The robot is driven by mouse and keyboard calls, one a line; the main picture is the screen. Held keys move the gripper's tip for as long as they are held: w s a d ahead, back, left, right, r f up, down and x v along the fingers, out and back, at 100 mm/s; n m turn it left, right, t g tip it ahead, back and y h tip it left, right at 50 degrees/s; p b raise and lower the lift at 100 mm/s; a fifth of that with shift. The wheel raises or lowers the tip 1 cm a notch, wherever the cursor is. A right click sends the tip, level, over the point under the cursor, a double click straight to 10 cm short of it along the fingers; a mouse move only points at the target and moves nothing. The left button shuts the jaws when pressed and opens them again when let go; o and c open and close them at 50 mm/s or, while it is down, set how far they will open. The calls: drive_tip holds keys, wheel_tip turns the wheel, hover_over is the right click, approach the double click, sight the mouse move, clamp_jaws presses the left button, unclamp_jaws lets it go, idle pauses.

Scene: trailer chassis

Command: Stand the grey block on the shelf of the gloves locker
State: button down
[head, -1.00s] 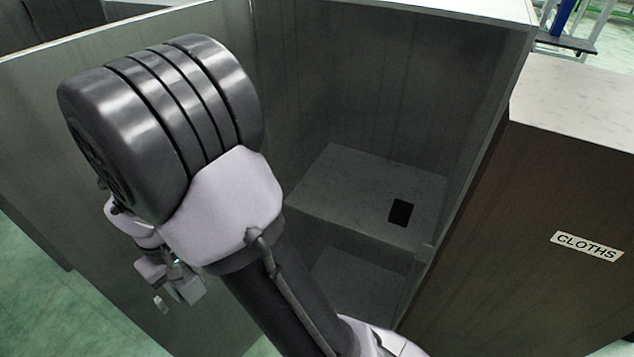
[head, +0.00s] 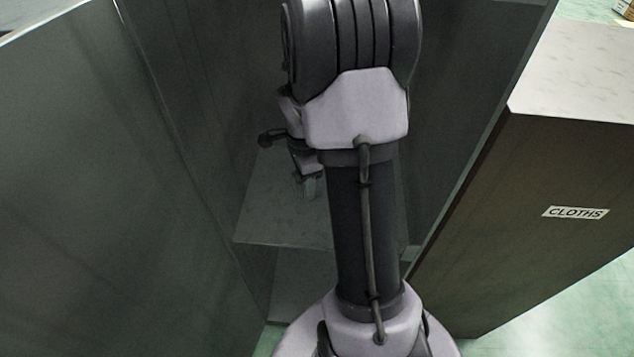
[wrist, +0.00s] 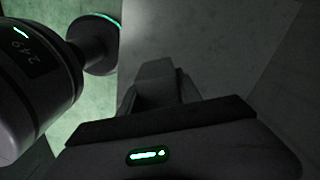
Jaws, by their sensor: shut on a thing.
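My gripper (head: 311,186) hangs inside the open locker, over the left part of its grey shelf (head: 280,222), partly behind my arm. In the wrist view, my gripper (wrist: 162,98) is shut on the grey block (wrist: 155,70), which is dim and shows only in part. A pale flat surface lies beyond the block there; I cannot tell if the block touches it. No gloves label shows on the open locker. My arm hides the right part of the shelf.
The locker's left wall (head: 90,180) stands close to my arm. To the right is a closed locker with a CLOTHS label (head: 575,212) and a pale top (head: 580,80). Green floor shows at the lower right.

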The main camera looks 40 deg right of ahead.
sight(309, 215)
drive_tip(key=shift+m, duration=0.3)
drive_tip(key=f+b, duration=0.1)
drive_tip(key=f, duration=0.2)
drive_tip(key=f+b, duration=0.2)
drive_tip(key=f, duration=0.1)
drive_tip(key=f+b, duration=0.1)
drive_tip(key=f, duration=0.3)
drive_tip(key=shift+s+d+f, duration=0.1)
drive_tip(key=shift+s+d, duration=0.1)
drive_tip(key=shift+d, duration=0.1)
drive_tip(key=c, duration=0.8)
unclamp_jaws()
drive_tip(key=shift+c, duration=0.2)
